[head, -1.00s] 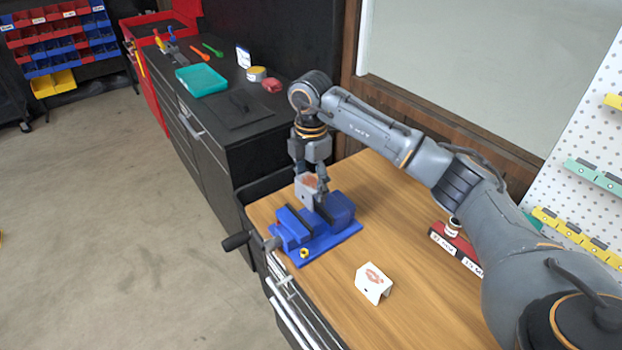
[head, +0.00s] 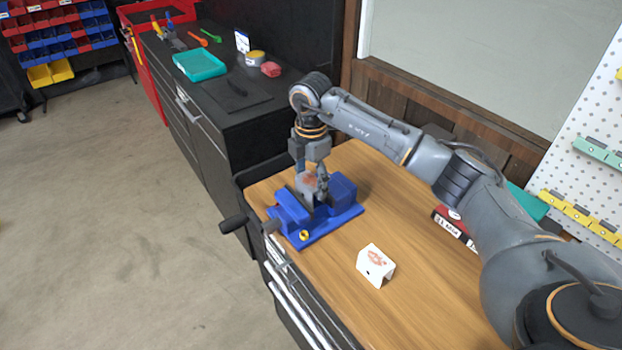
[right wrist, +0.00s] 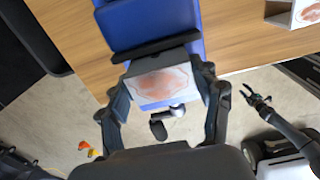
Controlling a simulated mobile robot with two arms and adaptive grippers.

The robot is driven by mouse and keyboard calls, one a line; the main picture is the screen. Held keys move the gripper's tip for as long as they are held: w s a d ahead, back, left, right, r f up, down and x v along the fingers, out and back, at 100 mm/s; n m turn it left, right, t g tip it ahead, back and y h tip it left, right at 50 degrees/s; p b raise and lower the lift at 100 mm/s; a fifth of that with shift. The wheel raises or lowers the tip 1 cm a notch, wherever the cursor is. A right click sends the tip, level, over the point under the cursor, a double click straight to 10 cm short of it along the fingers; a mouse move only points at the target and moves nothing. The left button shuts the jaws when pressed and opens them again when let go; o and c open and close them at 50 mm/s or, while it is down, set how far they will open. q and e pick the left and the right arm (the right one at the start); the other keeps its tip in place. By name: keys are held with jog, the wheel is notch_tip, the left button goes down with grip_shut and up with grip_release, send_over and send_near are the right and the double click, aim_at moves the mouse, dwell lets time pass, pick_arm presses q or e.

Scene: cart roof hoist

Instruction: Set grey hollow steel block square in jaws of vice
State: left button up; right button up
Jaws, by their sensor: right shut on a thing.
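The blue vice (head: 322,230) stands on the wooden bench top, its handle at the left; it also shows in the right wrist view (right wrist: 150,20). My right gripper (head: 311,180) is shut on the grey hollow steel block (head: 307,185), its fingers on two opposite sides. The block's lower part is down between the jaws, hidden behind the near jaw. In the right wrist view the block (right wrist: 162,82) has a reddish patch on top and lies close along a dark jaw plate (right wrist: 155,47). I cannot tell whether it touches. My left gripper (right wrist: 258,98) looks open and empty, away at the right.
A white angled piece with a reddish mark (head: 375,265) lies on the bench (head: 420,290) in front of the vice. A red box with labels (head: 453,228) stands at the right. A black cabinet (head: 225,120) with a teal tray (head: 199,65) is behind at the left.

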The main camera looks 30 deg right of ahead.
jog(key=shift+f, duration=0.25)
dwell(0.4)
jog(key=o, duration=1.5)
